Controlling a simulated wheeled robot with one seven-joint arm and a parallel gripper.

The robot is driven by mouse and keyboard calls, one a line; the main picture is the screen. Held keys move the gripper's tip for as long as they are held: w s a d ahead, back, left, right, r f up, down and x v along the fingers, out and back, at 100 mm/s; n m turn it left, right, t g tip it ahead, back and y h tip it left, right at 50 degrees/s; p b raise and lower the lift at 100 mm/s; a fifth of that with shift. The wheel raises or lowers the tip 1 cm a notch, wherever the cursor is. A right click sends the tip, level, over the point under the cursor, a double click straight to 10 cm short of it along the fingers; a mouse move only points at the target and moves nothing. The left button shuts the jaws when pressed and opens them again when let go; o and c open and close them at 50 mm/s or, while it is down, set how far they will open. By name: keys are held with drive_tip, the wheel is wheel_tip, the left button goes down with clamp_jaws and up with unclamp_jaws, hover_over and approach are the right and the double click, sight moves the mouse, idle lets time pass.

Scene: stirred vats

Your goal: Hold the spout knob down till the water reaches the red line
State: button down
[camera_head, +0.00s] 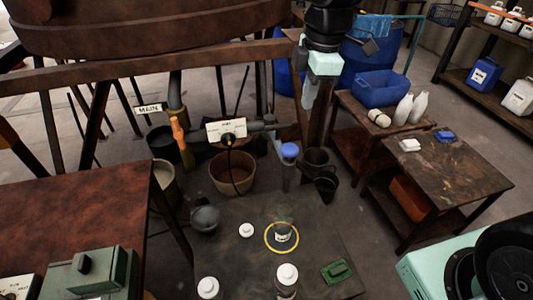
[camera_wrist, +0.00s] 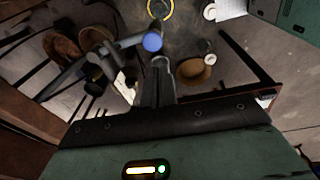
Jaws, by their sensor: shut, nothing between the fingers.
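The spout knob (camera_head: 289,150) is a round blue cap on top of the grey spout at the table's far edge. It also shows in the wrist view (camera_wrist: 152,42), just beyond the fingertips. A small clear vessel (camera_head: 283,234) with a white label stands inside a yellow ring on the dark table, in front of the spout. The ring and part of the vessel show at the top of the wrist view (camera_wrist: 158,8). I cannot make out a red line or the water level. My gripper (camera_head: 307,105) is shut and empty, pointing down, above and behind the knob, apart from it.
The dark table (camera_head: 330,225) also holds white-lidded jars (camera_head: 286,274), a grey round pot (camera_head: 205,219) and a green block (camera_head: 337,271). Left of the spout are a pipe with an orange-handled valve (camera_head: 180,135) and a white sign (camera_head: 227,129).

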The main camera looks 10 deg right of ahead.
sight(291, 148)
drive_tip(key=shift+w+a+n, duration=0.1)
drive_tip(key=shift+w+n, duration=0.5)
drive_tip(key=shift+w, duration=0.25)
drive_tip(key=shift+f, duration=0.15)
drive_tip(key=f, duration=0.4)
drive_tip(key=f+p, duration=0.1)
drive_tip(key=f, duration=0.4)
drive_tip(key=w+a+f, duration=0.1)
drive_tip(key=f, duration=0.3)
drive_tip(key=shift+a+f, duration=0.1)
drive_tip(key=shift+f, duration=0.25)
